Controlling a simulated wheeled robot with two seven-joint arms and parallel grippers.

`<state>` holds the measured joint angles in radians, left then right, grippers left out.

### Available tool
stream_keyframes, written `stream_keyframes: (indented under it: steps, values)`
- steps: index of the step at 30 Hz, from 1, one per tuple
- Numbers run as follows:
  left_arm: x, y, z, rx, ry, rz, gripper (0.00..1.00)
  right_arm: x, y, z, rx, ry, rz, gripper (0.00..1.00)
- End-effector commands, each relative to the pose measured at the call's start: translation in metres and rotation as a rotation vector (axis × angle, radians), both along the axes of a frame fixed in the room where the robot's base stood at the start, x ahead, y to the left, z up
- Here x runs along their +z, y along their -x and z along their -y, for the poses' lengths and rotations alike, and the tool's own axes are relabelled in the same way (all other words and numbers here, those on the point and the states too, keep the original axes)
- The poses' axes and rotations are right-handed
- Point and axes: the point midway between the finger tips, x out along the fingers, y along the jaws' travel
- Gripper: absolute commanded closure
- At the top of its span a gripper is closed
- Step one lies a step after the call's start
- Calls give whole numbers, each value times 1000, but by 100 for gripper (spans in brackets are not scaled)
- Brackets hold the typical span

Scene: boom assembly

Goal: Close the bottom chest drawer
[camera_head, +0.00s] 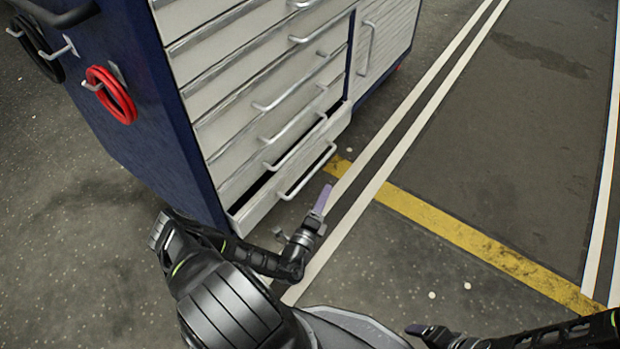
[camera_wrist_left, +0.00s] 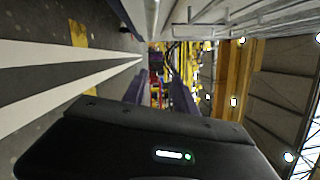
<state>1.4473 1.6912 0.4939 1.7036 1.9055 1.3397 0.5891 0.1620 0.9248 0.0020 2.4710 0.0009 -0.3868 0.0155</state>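The chest (camera_head: 165,130) is a dark blue cabinet with light grey drawers and bar handles. Its bottom drawer (camera_head: 258,206) stands partly pulled out, with a dark gap showing behind its front. The bottom drawer's handle (camera_head: 308,173) faces my side.
A red ring (camera_head: 111,95) hangs on the chest's left side. The floor right of the chest is clear, with white lines and a yellow stripe (camera_head: 450,230). In the left wrist view, drawer fronts and a handle (camera_wrist_left: 225,30) show at the top.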

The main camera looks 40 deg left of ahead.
Motion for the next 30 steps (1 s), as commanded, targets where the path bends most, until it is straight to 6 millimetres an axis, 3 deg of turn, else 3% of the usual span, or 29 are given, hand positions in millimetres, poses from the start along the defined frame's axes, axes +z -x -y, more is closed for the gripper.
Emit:
stream_keyframes:
  steps: [1,4,16,20,30]
  values:
    - [-8,8,-19,74,31,3,67,-2,2,-1,2,-1,-3,18]
    - [-15,19,-41,156,62,8,67,-3,3,-1,4,-1,-6,18]
    - [-15,18,-45,166,65,9,67,-4,3,-2,6,-1,-6,18]
    - [-15,9,-49,164,63,9,67,-8,3,-2,5,-1,-5,18]
    - [-13,-37,-68,163,62,10,67,-27,0,-2,1,1,2,18]
